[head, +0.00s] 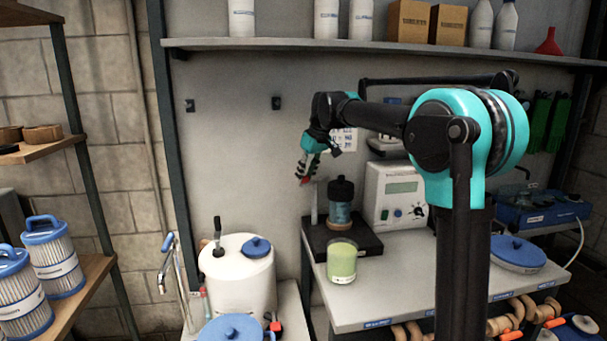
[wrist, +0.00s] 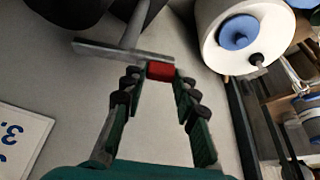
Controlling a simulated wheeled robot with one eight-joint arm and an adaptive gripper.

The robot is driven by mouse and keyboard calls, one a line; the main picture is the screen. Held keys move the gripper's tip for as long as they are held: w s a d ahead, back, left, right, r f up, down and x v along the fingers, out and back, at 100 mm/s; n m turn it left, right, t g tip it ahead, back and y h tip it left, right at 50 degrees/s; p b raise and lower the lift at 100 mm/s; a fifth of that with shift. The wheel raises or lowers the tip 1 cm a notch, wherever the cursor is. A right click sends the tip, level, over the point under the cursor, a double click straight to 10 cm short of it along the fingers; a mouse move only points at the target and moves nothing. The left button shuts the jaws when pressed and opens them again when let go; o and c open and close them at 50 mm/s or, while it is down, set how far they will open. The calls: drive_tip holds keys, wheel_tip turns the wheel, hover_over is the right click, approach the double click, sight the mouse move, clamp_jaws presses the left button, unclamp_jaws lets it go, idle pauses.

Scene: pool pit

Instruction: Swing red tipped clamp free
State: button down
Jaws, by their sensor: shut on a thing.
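The clamp shows in the wrist view as a grey metal bar (wrist: 105,49) with a red tip (wrist: 160,71), joined to a grey post (wrist: 133,25). In the head view a thin upright rod (head: 314,204) stands on the black base plate, left of a dark bottle (head: 341,206). My gripper (head: 305,178) is above and slightly left of this rod, pointing down, with red at its fingertips. In the wrist view my gripper (wrist: 159,77) has its fingertips on either side of the red tip, shut on it. The bar's far end is clear of the fingers.
A black base plate (head: 359,246) holds the bottle, with a green cup (head: 342,262) at its front edge. A white instrument (head: 396,196) stands right of the bottle. A white drum (head: 237,283) is lower left. A shelf (head: 270,44) runs above.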

drive_tip(key=shift+s+d+n+g+y, duration=0.2)
drive_tip(key=shift+d+n+g, duration=0.45)
drive_tip(key=shift+n, duration=1.1)
drive_tip(key=shift+s+d+n+g+y, duration=0.2)
drive_tip(key=shift+d+n+g, duration=0.45)
drive_tip(key=shift+n, duration=1.05)
drive_tip(key=shift+s+d+n+g+y, duration=0.1)
drive_tip(key=shift+d+n+g+y, duration=0.4)
drive_tip(key=shift+n, duration=1.25)
drive_tip(key=shift+d+h, duration=0.3)
drive_tip(key=shift+d, duration=0.05)
drive_tip(key=c, duration=1.2)
unclamp_jaws()
drive_tip(key=shift+o, duration=0.2)
drive_tip(key=shift+r, duration=0.1)
drive_tip(key=v, duration=1.1)
drive_tip(key=shift+d+r, duration=0.2)
drive_tip(key=shift+r, duration=0.15)
drive_tip(key=shift+w, duration=0.1)
